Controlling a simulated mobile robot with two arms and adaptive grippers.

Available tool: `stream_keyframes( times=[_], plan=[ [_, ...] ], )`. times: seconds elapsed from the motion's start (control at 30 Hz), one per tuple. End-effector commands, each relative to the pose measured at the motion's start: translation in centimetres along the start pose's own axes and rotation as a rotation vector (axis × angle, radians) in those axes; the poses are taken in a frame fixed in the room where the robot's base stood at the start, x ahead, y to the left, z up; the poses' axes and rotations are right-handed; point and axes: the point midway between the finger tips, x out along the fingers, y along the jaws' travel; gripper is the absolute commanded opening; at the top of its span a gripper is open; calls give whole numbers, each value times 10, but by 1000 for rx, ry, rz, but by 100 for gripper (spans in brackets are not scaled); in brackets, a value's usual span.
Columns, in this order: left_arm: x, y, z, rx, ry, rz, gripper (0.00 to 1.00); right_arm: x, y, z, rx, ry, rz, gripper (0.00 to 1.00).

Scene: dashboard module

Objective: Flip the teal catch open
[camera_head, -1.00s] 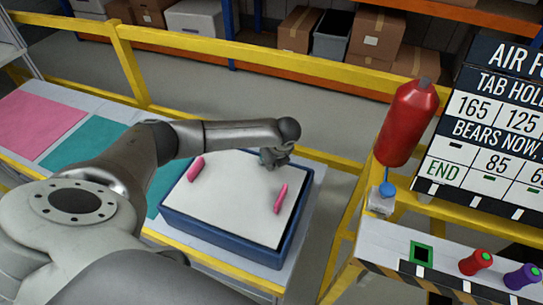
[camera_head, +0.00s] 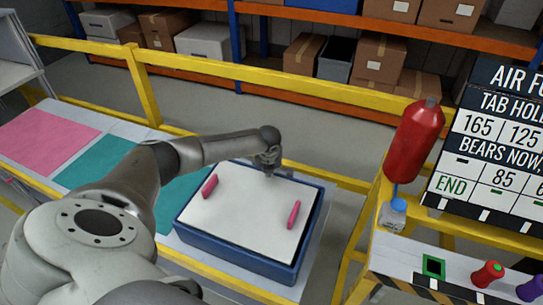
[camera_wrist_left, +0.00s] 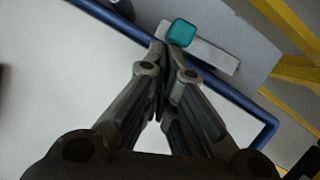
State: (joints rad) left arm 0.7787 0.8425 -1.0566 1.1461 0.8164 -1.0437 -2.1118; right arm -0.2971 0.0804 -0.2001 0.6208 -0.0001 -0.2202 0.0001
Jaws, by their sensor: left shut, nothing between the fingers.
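A blue box (camera_head: 240,248) with a white lid (camera_head: 250,207) and two pink handles sits on the bench. The teal catch (camera_wrist_left: 182,32) shows in the left wrist view as a small rounded block on a light grey bar, just outside the box's blue rim. In the head view the catch cannot be made out behind my gripper. My left gripper (camera_head: 268,165) is over the far edge of the lid, pointing down. In the left wrist view its shut, empty fingertips (camera_wrist_left: 168,52) are right beside the catch; whether they touch it I cannot tell. My right gripper is not in view.
Pink (camera_head: 45,140) and teal (camera_head: 95,163) mats lie on the bench left of the box. A yellow rail (camera_head: 250,78) runs behind it. A red bottle (camera_head: 414,140) and a sign board (camera_head: 490,165) stand on the right. The lid's middle is clear.

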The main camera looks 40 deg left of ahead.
Motion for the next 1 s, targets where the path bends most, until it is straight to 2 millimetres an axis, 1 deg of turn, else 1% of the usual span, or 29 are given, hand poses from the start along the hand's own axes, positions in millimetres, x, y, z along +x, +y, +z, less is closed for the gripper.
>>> stream_keyframes(
  times=[0.2, 0.4, 0.87, 1.0],
  plan=[
    [2, 2, 7, -2, -2, 0, 0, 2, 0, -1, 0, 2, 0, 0],
    [3, 3, 9, -3, -1, 1, 0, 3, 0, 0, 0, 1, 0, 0],
    [3, 3, 10, -3, -2, 1, 0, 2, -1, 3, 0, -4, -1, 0],
    [0, 2, 7, -1, 0, 1, 0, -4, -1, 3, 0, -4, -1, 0]
  ],
)
